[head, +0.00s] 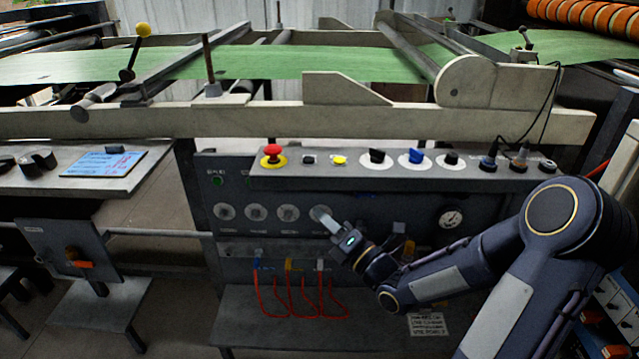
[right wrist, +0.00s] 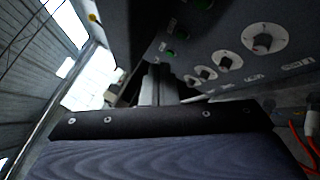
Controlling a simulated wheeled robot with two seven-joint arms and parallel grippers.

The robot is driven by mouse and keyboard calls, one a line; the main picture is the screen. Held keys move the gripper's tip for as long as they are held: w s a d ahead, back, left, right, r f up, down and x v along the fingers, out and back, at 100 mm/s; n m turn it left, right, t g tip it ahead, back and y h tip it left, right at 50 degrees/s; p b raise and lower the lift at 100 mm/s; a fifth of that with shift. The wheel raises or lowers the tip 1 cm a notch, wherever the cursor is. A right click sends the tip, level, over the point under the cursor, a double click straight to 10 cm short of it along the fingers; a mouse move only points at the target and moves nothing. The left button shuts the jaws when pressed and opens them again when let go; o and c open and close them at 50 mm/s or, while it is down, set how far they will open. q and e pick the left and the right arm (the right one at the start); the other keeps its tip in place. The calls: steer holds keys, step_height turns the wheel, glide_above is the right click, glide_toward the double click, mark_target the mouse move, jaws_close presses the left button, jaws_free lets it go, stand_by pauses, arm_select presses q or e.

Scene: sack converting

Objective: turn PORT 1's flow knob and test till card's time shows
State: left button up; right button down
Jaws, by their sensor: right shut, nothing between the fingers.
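A row of round flow knobs with pale dials runs along the dark front panel (head: 380,213): the leftmost knob (head: 224,211), a second (head: 256,212), a third (head: 288,213) and the rightmost (head: 319,212). Their labels are too small to read, so I cannot tell which is PORT 1. My right gripper (head: 327,223) is shut and empty, overlapping the rightmost dial's lower right edge; contact is unclear. In the right wrist view its fingers (right wrist: 156,84) are together, and the largest knob (right wrist: 263,40) is to their right. My left gripper is out of view.
Above the panel, a ledge carries a red emergency button (head: 272,152), a blue knob (head: 415,156) and other controls. A gauge (head: 452,217) is at right. Red tubes (head: 290,305) hang below the knobs. A blue sheet (head: 103,163) lies on the left table.

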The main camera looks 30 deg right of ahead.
steer(key=w+d, duration=0.4)
steer(key=w, duration=0.3)
steer(key=shift+d, duration=0.2)
stand_by(1.9)
steer(key=shift+w+d+b, duration=0.2)
steer(key=shift+w+b, duration=0.15)
steer(key=shift+b, duration=0.2)
steer(key=shift+w+d+b, duration=0.25)
steer(key=shift+w+b, duration=0.1)
stand_by(4.3)
